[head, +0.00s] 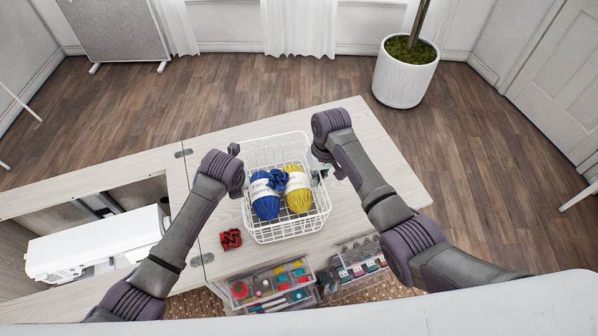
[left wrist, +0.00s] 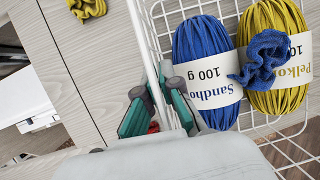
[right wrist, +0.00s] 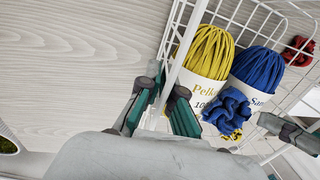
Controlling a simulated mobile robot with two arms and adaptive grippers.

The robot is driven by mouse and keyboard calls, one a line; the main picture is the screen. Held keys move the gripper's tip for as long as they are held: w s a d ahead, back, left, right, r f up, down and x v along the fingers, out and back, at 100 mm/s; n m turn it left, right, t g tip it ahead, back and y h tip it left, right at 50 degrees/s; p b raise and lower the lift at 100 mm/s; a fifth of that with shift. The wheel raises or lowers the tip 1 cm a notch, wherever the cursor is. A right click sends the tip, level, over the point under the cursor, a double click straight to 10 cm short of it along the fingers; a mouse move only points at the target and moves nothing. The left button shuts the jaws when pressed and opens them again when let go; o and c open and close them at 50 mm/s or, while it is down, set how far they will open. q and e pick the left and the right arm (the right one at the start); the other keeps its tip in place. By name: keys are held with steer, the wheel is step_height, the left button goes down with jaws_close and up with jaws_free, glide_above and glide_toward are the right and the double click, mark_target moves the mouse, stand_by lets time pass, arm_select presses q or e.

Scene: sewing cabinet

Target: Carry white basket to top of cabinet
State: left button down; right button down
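The white wire basket (head: 287,229) stands upright over the pale wooden cabinet top (head: 395,165); whether it touches the top is hard to tell. It holds a blue yarn skein (head: 266,203) and a yellow yarn skein (head: 298,200), with a blue scrunchie (head: 278,179) on them. My left gripper (left wrist: 157,92) has its fingers closed around the basket's left rim. My right gripper (right wrist: 166,88) has its fingers closed around the opposite rim. In the head view, the left fingertips are largely hidden behind the wrist.
A white sewing machine (head: 95,243) sits in the open left section. Clear drawers (head: 272,288) with sewing supplies stick out in front. Cabinet top right of the basket is bare.

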arm_select(q)
steer(key=shift+f, duration=0.5)
arm_select(e)
steer(key=shift+f, duration=0.5)
arm_select(q)
steer(key=c, duration=1.7)
jaws_free()
steer(key=shift+r, duration=0.15)
arm_select(e)
steer(key=c, duration=1.7)
jaws_free()
steer(key=shift+r, duration=0.2)
arm_select(q)
steer(key=o, duration=0.4)
steer(key=shift+s, duration=0.1)
arm_select(e)
steer(key=o, duration=0.4)
steer(key=shift+s, duration=0.1)
arm_select(q)
steer(key=shift+r, duration=0.1)
